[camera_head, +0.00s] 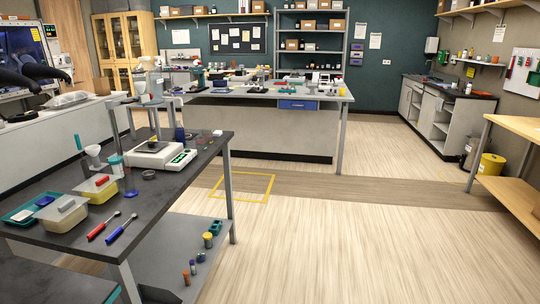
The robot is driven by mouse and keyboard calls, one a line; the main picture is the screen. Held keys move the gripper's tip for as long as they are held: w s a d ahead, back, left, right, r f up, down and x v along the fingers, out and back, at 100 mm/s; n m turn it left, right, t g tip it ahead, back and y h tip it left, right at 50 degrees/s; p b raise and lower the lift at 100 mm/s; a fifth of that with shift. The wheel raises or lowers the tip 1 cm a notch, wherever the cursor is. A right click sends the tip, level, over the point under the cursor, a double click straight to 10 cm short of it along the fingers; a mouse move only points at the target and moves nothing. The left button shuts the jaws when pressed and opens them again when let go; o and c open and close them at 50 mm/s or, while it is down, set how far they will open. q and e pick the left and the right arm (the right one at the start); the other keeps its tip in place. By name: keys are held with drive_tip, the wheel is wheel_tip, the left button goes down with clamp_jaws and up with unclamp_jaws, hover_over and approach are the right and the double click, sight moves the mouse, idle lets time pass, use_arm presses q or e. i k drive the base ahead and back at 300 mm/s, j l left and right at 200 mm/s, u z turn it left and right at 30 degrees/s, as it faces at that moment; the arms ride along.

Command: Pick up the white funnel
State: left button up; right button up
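A small white cone-shaped piece (93,150), which looks like the white funnel, is on the dark-topped bench (150,205) at the left. It stands close to a teal-capped container and tubs, and its lower part is partly hidden. Another pale, upright item (147,63) stands farther back at the left; it is too small to tell what it is. Neither of my grippers shows in the head view.
The bench also holds a balance (155,153), a red-handled tool (104,228), a blue-handled tool (122,229) and a teal tray (28,211). Black gloves (40,72) hang from a cabinet at the left. The wooden floor (340,240) is clear to the right.

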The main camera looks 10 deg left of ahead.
sight(93, 151)
drive_tip(key=i+u, duration=0.15)
drive_tip(key=i, duration=0.3)
drive_tip(key=i+l+u, duration=0.2)
drive_tip(key=i, duration=0.25)
drive_tip(key=i+l+u, duration=0.15)
drive_tip(key=i, duration=0.35)
